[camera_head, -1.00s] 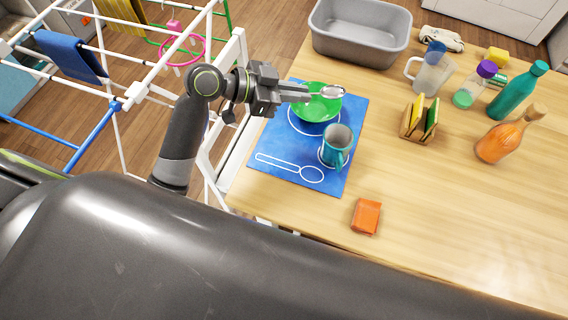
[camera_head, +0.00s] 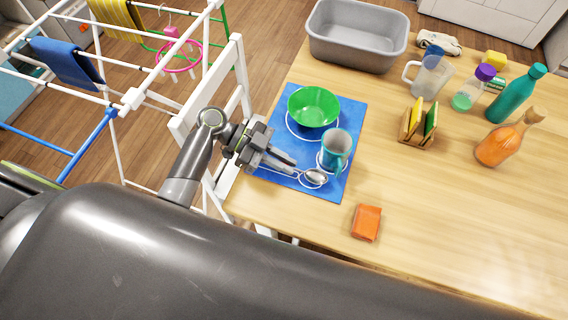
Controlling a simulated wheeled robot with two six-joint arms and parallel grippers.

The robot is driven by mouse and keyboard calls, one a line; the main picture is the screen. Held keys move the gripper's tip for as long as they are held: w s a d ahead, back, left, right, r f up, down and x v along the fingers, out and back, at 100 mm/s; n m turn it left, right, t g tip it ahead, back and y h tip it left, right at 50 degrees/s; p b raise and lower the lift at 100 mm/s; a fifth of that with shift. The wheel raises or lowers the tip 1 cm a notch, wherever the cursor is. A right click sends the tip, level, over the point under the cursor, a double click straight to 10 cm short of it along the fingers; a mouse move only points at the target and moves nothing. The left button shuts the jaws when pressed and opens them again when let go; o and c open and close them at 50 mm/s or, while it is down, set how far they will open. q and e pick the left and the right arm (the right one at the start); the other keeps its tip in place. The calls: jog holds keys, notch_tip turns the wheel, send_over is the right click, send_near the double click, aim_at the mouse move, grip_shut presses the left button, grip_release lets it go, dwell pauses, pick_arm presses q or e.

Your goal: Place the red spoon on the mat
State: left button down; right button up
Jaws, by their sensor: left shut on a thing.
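My left gripper (camera_head: 288,165) is shut on a spoon (camera_head: 316,178). The spoon looks silver-grey, not red, and no red spoon shows. Its bowl points right and appears over the white spoon outline on the blue mat (camera_head: 353,113). I cannot tell whether the spoon touches the mat. The handle is mostly hidden by the gripper. A green bowl (camera_head: 314,104) sits at the back of the mat. A teal mug (camera_head: 337,149) stands on the mat, just behind and right of the spoon's bowl. My right gripper is not in view.
An orange block (camera_head: 366,222) lies in front of the mat. A grey tub (camera_head: 357,35) is at the back. A sponge rack (camera_head: 417,128), a clear jug (camera_head: 430,77) and several bottles stand to the right. A drying rack (camera_head: 135,98) is left of the table (camera_head: 460,220).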

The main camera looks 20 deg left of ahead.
pick_arm(q)
jog(key=shift+f, duration=0.9)
jog(key=shift+f, duration=0.2)
jog(key=c, duration=1.5)
grip_release()
jog(key=shift+r, duration=0.15)
jog(key=b+v, duration=0.1)
jog(key=v, duration=0.5)
jog(key=shift+a, duration=0.2)
jog(key=shift+a+r+b, duration=0.3)
jog(key=shift+a+r, duration=0.05)
jog(key=shift+a, duration=0.15)
